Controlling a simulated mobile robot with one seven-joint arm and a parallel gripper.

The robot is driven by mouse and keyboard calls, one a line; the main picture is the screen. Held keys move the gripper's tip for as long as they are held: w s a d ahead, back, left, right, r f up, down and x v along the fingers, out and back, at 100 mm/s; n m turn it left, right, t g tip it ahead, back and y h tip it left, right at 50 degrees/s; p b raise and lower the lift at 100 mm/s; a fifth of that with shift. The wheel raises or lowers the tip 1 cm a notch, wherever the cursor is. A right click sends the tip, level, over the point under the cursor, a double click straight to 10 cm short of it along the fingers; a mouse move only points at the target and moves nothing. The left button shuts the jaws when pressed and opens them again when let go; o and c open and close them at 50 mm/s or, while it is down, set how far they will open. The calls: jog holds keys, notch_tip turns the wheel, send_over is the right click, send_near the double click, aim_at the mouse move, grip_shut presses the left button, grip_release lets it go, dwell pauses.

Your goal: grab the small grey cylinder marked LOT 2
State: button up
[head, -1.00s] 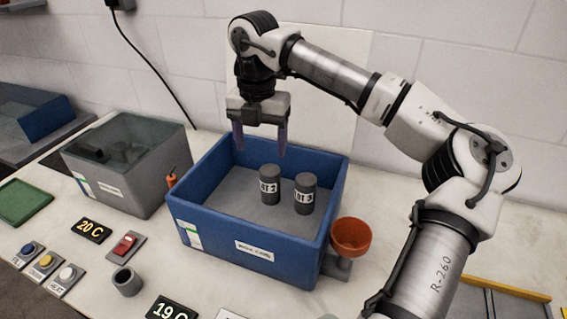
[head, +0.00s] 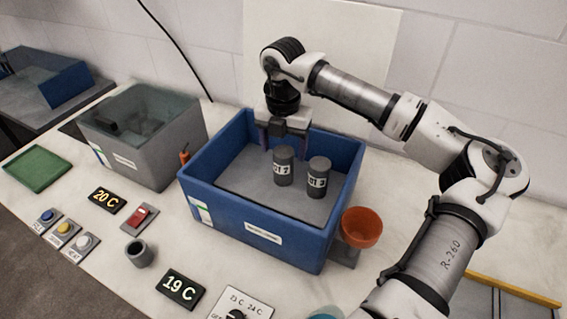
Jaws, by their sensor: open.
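My gripper (head: 284,151) is open and points down inside the crate's back part. Its fingers show on either side of the left cylinder's top, which partly covers the view between them. I cannot tell whether they touch it.
The crate's walls surround the gripper and cylinders. An orange cup (head: 361,228) stands by the crate's right front corner. A grey tank with a clear lid (head: 146,150) and an orange object (head: 184,153) are on the left. Buttons and displays lie in front.

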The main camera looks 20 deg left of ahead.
aim_at(284, 166)
jog(key=shift+w+f+p, duration=0.15)
jog(key=shift+f+p, duration=0.65)
jog(key=shift+f, duration=1.45)
jog(key=c, duration=1.4)
